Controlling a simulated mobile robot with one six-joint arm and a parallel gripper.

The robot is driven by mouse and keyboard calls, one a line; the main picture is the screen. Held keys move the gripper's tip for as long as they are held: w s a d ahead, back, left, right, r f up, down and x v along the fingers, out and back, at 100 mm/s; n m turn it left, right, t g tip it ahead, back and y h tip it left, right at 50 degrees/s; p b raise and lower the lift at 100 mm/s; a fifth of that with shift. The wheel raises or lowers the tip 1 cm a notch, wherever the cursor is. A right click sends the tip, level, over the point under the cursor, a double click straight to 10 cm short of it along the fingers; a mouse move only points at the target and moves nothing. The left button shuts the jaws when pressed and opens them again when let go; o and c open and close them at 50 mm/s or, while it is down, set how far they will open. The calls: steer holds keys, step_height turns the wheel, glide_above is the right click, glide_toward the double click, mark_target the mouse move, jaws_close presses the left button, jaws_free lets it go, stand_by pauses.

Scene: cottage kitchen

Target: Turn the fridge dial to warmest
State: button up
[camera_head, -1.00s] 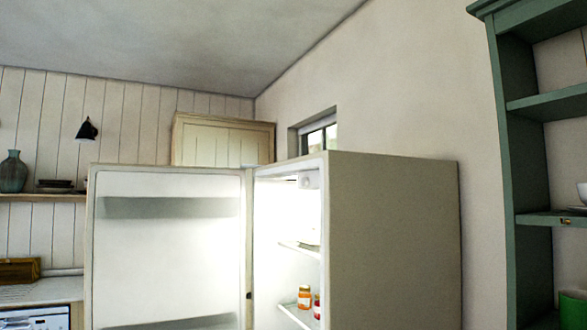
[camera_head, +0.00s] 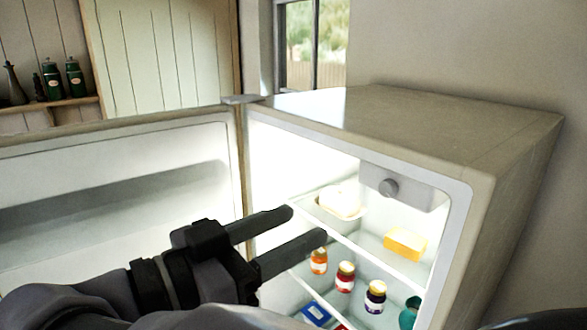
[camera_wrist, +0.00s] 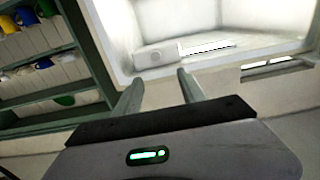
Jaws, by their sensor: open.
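The fridge (camera_head: 480,150) stands with its door (camera_head: 120,140) swung open to the left and its inside lit. The fridge dial (camera_head: 388,187) is a small round grey knob on a grey housing at the upper right inside. In the wrist view the dial (camera_wrist: 182,53) shows beyond my fingertips; which setting it points to is too small to tell. My gripper (camera_head: 308,222) is open and empty, in front of the fridge opening, lower left of the dial in the head view. In the wrist view my gripper (camera_wrist: 158,78) has its two fingers apart, not touching the dial.
A covered white dish (camera_head: 340,203) and a yellow block (camera_head: 405,243) sit on the upper shelf. Several jars, one dark purple (camera_head: 375,296), stand below. A green shelf unit with mugs (camera_wrist: 45,75) shows in the wrist view.

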glide_toward(384, 191)
steer(key=x, duration=0.7)
steer(key=shift+s+d+r, duration=0.1)
steer(key=shift+d, duration=0.4)
steer(key=shift+w, duration=0.5)
steer(key=shift+s, duration=0.1)
steer(key=shift+c, duration=0.5)
jaws_close()
